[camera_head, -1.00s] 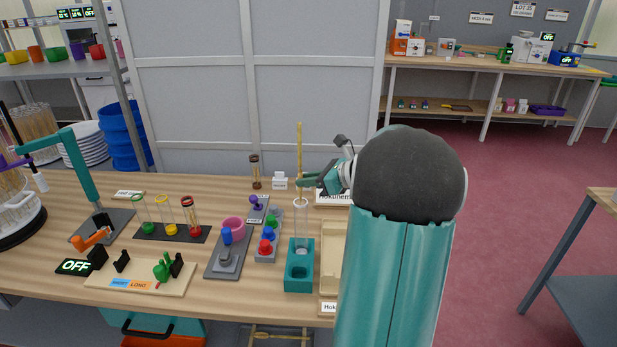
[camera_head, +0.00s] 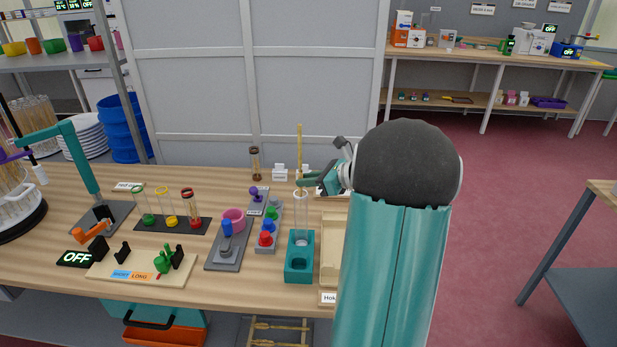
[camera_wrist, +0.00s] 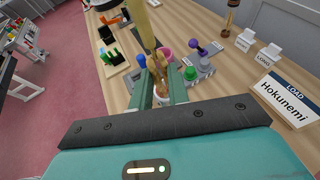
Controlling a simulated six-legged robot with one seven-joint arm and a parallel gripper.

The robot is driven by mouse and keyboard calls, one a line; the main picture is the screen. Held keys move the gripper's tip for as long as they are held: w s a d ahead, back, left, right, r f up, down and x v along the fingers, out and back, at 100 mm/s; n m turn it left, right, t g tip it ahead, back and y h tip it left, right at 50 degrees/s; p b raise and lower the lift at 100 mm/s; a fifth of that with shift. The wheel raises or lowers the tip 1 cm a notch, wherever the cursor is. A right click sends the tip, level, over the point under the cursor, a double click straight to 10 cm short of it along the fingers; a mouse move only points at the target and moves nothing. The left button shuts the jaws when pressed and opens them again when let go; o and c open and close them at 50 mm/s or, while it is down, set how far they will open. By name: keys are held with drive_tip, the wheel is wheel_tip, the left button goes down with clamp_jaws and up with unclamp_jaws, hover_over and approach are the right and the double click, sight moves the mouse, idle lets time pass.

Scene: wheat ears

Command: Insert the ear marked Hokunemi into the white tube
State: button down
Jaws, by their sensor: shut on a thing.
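My gripper (camera_head: 303,183) is shut on a straw-coloured wheat ear (camera_head: 299,150) and holds it upright. The ear also shows between my fingers (camera_wrist: 160,82) in the wrist view (camera_wrist: 141,24). Directly below is a clear tube with a pale rim (camera_head: 301,215), standing upright in a teal block (camera_head: 299,272). The ear's lower end is at or just above the tube mouth; my fingers hide whether it has entered. A "Hokunemi" LOAD card (camera_wrist: 287,98) stands right of my gripper in the wrist view.
Left of the teal block are a grey button panel (camera_head: 266,237) and a grey stand with a pink ring (camera_head: 233,220). A beige tray (camera_head: 330,262) lies close on its right, partly behind my arm. A dark tube (camera_head: 255,163) and small white cards stand behind.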

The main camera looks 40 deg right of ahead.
sight(304, 190)
drive_tip(key=shift+f, duration=1.75)
drive_tip(key=shift+r, duration=0.15)
